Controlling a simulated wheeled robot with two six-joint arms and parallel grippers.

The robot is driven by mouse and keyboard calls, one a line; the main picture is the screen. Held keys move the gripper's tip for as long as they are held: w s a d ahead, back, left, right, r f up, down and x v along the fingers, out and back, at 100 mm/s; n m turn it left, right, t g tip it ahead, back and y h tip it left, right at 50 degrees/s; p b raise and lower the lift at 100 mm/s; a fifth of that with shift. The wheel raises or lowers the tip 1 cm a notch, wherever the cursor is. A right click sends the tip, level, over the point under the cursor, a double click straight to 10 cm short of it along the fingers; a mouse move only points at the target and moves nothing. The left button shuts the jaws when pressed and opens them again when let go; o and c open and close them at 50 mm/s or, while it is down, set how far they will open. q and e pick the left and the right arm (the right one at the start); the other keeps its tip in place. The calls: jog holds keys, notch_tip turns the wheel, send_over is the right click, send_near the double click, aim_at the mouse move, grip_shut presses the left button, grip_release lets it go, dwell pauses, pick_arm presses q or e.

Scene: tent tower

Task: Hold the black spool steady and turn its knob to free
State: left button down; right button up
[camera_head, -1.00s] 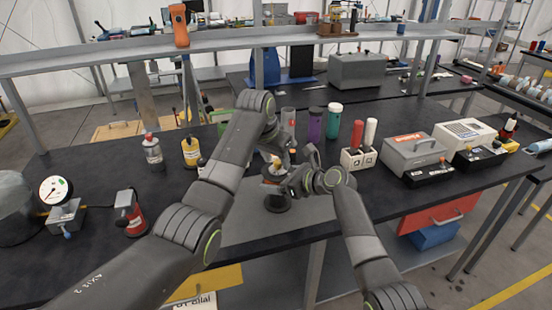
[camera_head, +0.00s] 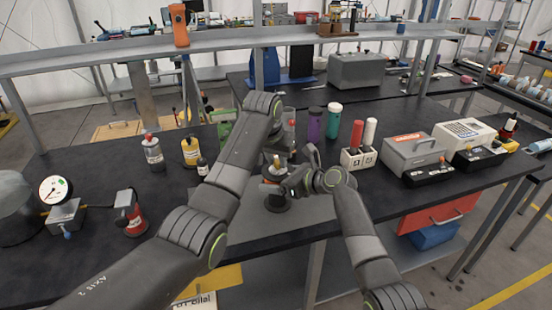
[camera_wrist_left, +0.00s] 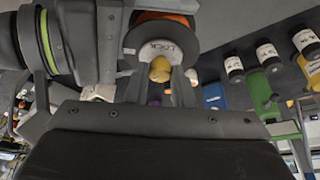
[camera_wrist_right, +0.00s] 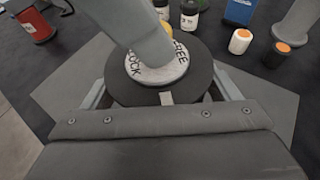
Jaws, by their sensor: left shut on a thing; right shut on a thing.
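The black spool (camera_head: 277,204) stands on the dark bench in the middle of the head view. In the right wrist view its wide black flange (camera_wrist_right: 190,92) carries a pale dial (camera_wrist_right: 160,76) marked LOCK and FREE. The yellow knob (camera_wrist_left: 160,70) sits at the dial's centre in the left wrist view. My left gripper (camera_wrist_left: 160,76) is shut on the knob from above, fingers on both sides. My right gripper (camera_wrist_right: 163,92) is shut on the spool from the side, one finger on each side. In the right wrist view my left gripper hides most of the knob.
Bottles (camera_head: 152,152) stand left of my left arm, and a gauge (camera_head: 55,190) is at far left. Purple (camera_head: 314,125) and green (camera_head: 333,121) containers stand behind the spool. A white holder (camera_head: 358,158) and a grey case (camera_head: 412,153) are to the right.

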pick_arm(q)
jog(key=shift+n+t+y, duration=0.3)
jog(key=shift+n+y, duration=0.2)
jog(key=shift+n, duration=0.8)
jog(key=c, duration=1.2)
grip_release()
jog(key=shift+d, duration=0.1)
jog(key=shift+c, duration=0.2)
jog(key=v, duration=1.2)
jog(key=shift+w, duration=0.15)
jog(key=shift+c, duration=0.2)
